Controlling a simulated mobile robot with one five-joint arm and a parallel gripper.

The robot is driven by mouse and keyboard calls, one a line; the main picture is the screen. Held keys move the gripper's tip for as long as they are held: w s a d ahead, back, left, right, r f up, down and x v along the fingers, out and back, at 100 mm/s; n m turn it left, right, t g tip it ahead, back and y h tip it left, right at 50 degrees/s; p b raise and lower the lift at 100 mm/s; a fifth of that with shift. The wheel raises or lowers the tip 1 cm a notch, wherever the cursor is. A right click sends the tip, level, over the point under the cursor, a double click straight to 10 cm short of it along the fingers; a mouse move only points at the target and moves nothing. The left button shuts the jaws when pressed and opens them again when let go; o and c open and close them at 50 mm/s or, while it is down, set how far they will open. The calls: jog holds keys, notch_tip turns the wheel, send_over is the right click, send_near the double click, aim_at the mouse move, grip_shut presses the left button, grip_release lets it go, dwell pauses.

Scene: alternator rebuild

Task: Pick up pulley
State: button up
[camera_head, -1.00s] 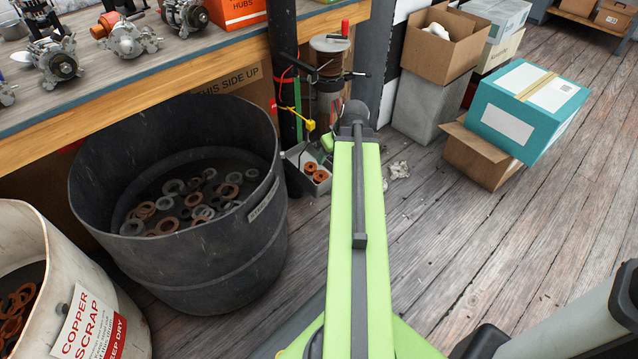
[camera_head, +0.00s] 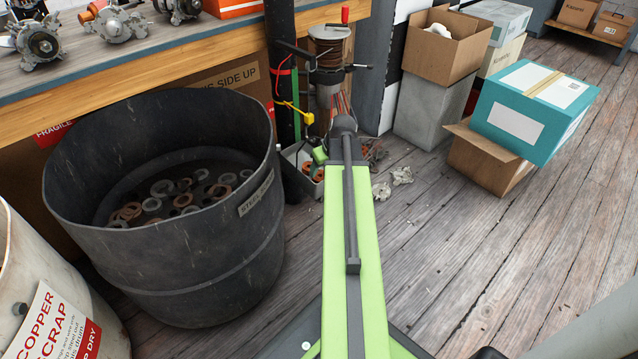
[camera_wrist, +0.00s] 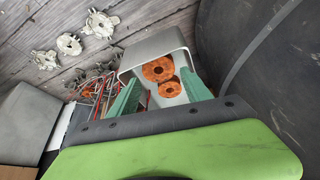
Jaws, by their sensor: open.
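No piece is clearly the pulley. A small grey open box (camera_wrist: 154,48) holds round orange-brown pieces with centre holes: a larger one (camera_wrist: 159,69) and a smaller one (camera_wrist: 169,88) in the wrist view. The box (camera_head: 289,155) also shows on the floor beside the black bin in the head view, partly hidden by my arm. My gripper (camera_wrist: 160,76) is open and empty, its two teal fingers apart on either side of the box opening. I cannot tell whether the fingertips are inside the box. In the head view my gripper is mostly hidden behind my arm.
A dark post (camera_head: 283,75) rises behind the box. Grey metal parts (camera_wrist: 69,44) lie on the floor. Open floor (camera_head: 500,245) lies to the right.

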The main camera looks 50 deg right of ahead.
aim_at(320, 176)
jog(key=b+x, duration=0.3)
jog(key=x, duration=0.1)
jog(key=shift+s+f+b, duration=0.1)
jog(key=shift+f+b, duration=0.3)
jog(key=shift+f, duration=0.05)
jog(key=shift+r, duration=0.2)
jog(key=c, duration=1.2)
